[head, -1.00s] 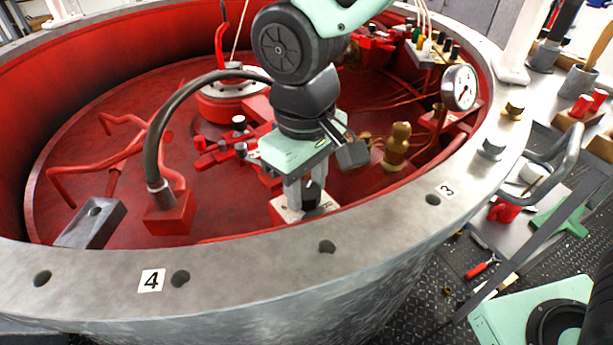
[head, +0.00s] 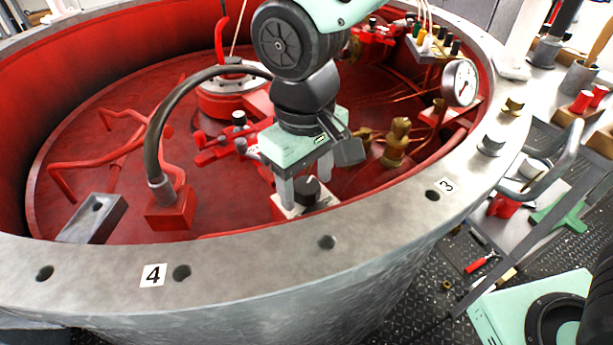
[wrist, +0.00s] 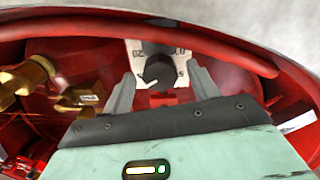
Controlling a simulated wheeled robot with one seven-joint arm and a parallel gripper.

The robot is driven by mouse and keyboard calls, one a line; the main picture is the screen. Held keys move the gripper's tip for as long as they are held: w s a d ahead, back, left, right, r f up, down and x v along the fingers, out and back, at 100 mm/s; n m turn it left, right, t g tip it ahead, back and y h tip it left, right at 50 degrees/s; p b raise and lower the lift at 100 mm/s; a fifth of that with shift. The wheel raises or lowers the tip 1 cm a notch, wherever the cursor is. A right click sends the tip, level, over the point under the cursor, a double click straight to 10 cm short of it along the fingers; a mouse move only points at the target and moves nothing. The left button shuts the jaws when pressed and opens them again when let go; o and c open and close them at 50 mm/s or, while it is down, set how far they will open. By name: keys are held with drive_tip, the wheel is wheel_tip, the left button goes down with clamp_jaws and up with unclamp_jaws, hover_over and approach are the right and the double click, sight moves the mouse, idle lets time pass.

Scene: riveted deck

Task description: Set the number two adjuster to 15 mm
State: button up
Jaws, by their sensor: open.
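A black round knob (head: 310,190) sits on a pale plate (head: 290,212) inside the red drum, close to the near rim. In the wrist view the knob (wrist: 159,70) shows a white pointer line toward the lower left, and the plate (wrist: 136,47) carries small dark marks too small to read. My gripper (head: 299,195) is over the plate with its fingers pointing down. In the wrist view its two fingers (wrist: 163,90) stand apart on either side of the knob, with gaps visible. No number two label is legible.
The grey flanged rim (head: 240,262) with bolt holes and labels 3 and 4 runs in front. A black hose (head: 160,125) arches at the left. A brass fitting (head: 397,142) and a pressure gauge (head: 459,83) stand at the right.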

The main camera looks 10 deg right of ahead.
sight(305, 186)
drive_tip(key=shift+r, duration=0.15)
wheel_tip(305, 186, up, 12)
drive_tip(key=p, duration=0.2)
drive_tip(key=shift+s+a, duration=0.1)
